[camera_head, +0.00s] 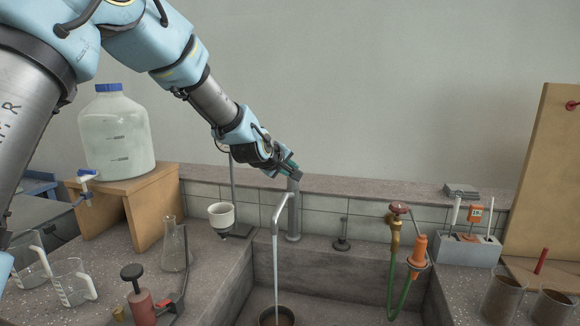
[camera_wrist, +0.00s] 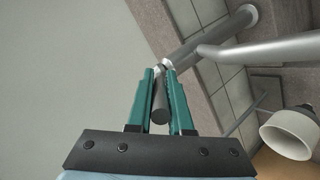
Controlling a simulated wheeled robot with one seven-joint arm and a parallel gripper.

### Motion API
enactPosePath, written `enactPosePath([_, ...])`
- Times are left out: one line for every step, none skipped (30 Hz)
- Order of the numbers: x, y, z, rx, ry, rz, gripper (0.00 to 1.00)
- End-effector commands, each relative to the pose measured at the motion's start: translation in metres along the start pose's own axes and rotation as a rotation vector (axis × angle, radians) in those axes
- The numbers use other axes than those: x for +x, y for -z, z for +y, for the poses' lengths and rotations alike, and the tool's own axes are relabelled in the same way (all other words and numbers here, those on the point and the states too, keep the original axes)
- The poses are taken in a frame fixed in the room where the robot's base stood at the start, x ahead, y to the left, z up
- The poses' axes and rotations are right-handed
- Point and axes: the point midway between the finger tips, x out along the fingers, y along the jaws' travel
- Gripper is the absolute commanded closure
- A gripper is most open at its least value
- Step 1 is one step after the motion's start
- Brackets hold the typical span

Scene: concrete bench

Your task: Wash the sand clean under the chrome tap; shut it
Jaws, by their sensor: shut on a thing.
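The chrome tap (camera_head: 295,212) stands behind the sink, its spout reaching forward. A stream of water (camera_head: 276,265) falls from the spout into a dark round pot (camera_head: 290,312) in the sink. The pot holds something brown, partly cut off by the frame's lower edge. My gripper (camera_head: 290,168) is at the top of the tap. In the wrist view, its green fingers (camera_wrist: 160,76) are shut on the tap's dark lever (camera_wrist: 159,104). The tap column (camera_wrist: 205,45) also shows there, behind the fingertips.
A white funnel (camera_head: 221,217) on a stand is left of the tap. A red-handled brass valve (camera_head: 396,230) with a green hose is right. A large carboy (camera_head: 116,135) stands on a wooden box, and glassware is on the left bench. Brown-filled beakers (camera_head: 503,298) stand far right.

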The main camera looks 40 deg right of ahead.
Motion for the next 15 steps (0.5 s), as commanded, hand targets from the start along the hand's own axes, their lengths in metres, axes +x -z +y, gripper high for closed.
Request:
enactPosePath([0.0002,0.0003,-0.0009,0.000,0.001,0.001,1.00])
enactPosePath([0.0002,0.0003,-0.0009,0.000,0.000,0.001,1.00])
enactPosePath([0.0002,0.0003,-0.0009,0.000,0.000,0.001,1.00])
enactPosePath([0.0002,0.0003,-0.0009,0.000,0.000,0.001,1.00])
enactPosePath([0.0002,0.0003,-0.0009,0.000,0.000,0.001,1.00])
enactPosePath([0.0002,0.0003,-0.0009,0.000,0.000,0.001,0.80])
enactPosePath([0.0002,0.0003,-0.0009,0.000,0.000,0.001,0.77])
enactPosePath([0.0002,0.0003,-0.0008,0.000,0.000,0.001,0.74])
enactPosePath([0.0002,0.0002,-0.0008,0.000,-0.001,0.001,0.69])
enactPosePath([0.0002,0.0002,-0.0007,0.000,-0.001,0.001,0.66])
enactPosePath([0.0002,0.0001,-0.0007,0.000,-0.001,0.001,0.62])
enactPosePath([0.0002,0.0001,-0.0006,0.000,-0.001,0.001,0.58])
enactPosePath([0.0001,0.0001,-0.0005,0.000,-0.001,0.001,0.54])
enactPosePath([0.0001,0.0000,-0.0005,0.000,-0.001,0.001,0.52])
enactPosePath([0.0001,0.0000,-0.0004,0.000,-0.001,0.001,0.52])
